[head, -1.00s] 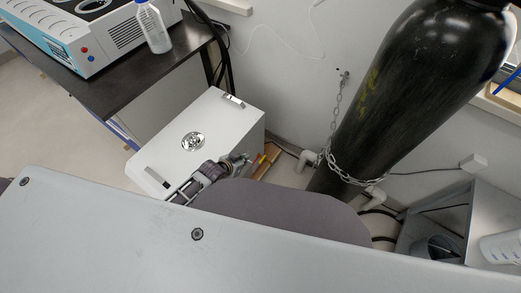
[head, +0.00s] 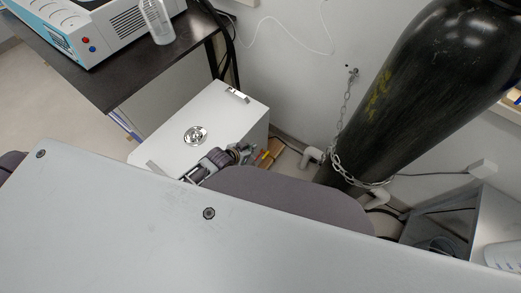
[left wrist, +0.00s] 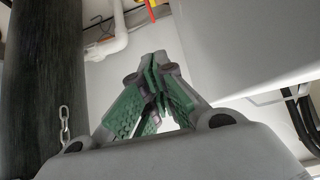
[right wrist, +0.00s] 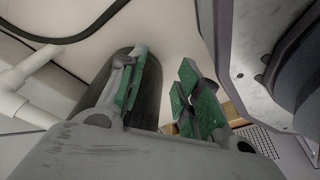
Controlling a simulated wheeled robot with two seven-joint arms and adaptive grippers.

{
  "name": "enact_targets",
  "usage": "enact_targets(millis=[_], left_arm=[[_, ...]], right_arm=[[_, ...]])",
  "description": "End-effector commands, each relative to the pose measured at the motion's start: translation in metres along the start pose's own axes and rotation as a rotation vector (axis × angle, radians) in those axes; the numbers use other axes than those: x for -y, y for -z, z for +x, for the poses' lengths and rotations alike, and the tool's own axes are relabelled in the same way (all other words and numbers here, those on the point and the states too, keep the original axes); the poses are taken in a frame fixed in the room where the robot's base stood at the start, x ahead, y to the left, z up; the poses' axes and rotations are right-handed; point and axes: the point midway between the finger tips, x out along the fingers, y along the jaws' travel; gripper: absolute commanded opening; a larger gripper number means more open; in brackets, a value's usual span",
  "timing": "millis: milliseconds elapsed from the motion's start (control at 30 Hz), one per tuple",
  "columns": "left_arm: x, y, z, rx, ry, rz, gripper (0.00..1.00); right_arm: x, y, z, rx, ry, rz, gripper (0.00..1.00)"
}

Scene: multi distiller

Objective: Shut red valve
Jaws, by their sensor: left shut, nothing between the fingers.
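A small red piece (left wrist: 153,8), possibly the red valve, is cut off at the top of the left wrist view beside a white pipe. Its handle position cannot be told. In the head view, small red, orange and yellow parts (head: 268,154) show beside the white box; I cannot tell which is the valve. My left gripper (head: 245,153) is just left of these parts, partly hidden by my own arm. In the left wrist view its green-padded fingers (left wrist: 156,66) are shut with nothing between them. My right gripper (right wrist: 168,78) is open and empty in the right wrist view.
The white box (head: 215,107) stands on the floor beside the left gripper. A black gas cylinder (head: 420,90) with a chain (head: 350,172) leans in view at the right. White pipes (head: 312,156) run low by the wall. A dark table (head: 120,75) is at upper left.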

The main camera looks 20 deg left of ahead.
Motion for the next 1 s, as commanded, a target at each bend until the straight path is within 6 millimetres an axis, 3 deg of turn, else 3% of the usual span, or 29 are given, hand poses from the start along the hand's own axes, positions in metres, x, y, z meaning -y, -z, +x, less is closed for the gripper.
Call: enact_targets(millis=[367,767,1000], left_arm=[[0.001,0.0,0.011,-0.001,0.001,0.0,0.0],[0.0,0.0,0.043,-0.001,0.0,0.0,0.0],[0.0,-0.001,0.061,0.0,0.0,-0.001,0.0]], right_arm=[[0.003,0.006,-0.004,0.002,0.004,0.0,0.34],[0.01,0.028,-0.018,0.011,0.014,0.0,0.34],[0.017,0.029,-0.029,0.031,0.024,-0.001,0.34]])
